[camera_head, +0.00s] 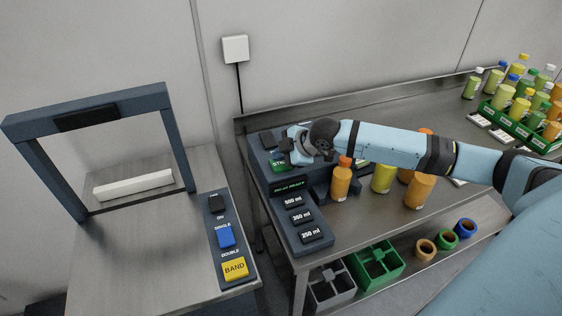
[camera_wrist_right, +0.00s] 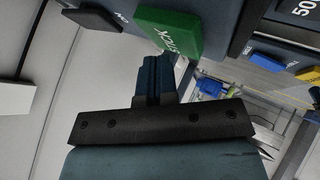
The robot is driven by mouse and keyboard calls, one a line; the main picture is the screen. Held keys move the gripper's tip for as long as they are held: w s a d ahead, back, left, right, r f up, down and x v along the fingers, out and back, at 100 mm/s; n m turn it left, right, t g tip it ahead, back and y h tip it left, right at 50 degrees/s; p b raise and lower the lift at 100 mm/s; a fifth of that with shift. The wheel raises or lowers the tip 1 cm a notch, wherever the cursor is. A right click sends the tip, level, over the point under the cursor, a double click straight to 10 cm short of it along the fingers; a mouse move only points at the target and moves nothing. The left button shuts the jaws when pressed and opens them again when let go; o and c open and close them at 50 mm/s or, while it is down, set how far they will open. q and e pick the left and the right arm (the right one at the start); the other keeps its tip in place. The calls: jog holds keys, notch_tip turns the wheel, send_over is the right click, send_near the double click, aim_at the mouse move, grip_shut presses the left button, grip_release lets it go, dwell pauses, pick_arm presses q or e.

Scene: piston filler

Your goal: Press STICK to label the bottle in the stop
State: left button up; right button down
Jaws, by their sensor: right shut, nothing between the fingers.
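The green STICK button (camera_head: 278,165) sits on the dark machine panel (camera_head: 262,147) on the steel table, partly hidden by my right gripper (camera_head: 291,152). The button also shows large in the right wrist view (camera_wrist_right: 172,32). My right gripper's fingers (camera_wrist_right: 157,62) are shut and empty, with their tips close to the button's edge; I cannot tell whether they touch it. An orange bottle (camera_head: 341,182) with an orange cap stands upright beside the machine, just right of the panel; I cannot tell whether it is in the stop. My left gripper is out of view.
A lit green display (camera_head: 289,186) and several black volume buttons (camera_head: 302,216) lie in front. More bottles (camera_head: 383,178) stand to the right under my right arm. A band machine (camera_head: 87,112) with its own buttons (camera_head: 226,237) stands left. Crates (camera_head: 376,266) sit on the lower shelf.

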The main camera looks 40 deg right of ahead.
aim_at(281, 164)
jog(key=shift+f, duration=0.5)
dwell(0.9)
jog(key=shift+r+p, duration=0.9)
jog(key=shift+p, duration=0.15)
jog(key=shift+r+p, duration=0.45)
notch_tip(281, 164, up, 4)
jog(key=p, duration=0.3)
jog(key=shift+f+p, duration=0.25)
jog(key=shift+p, duration=0.05)
jog(key=shift+r+p, duration=0.4)
jog(key=shift+f, duration=0.1)
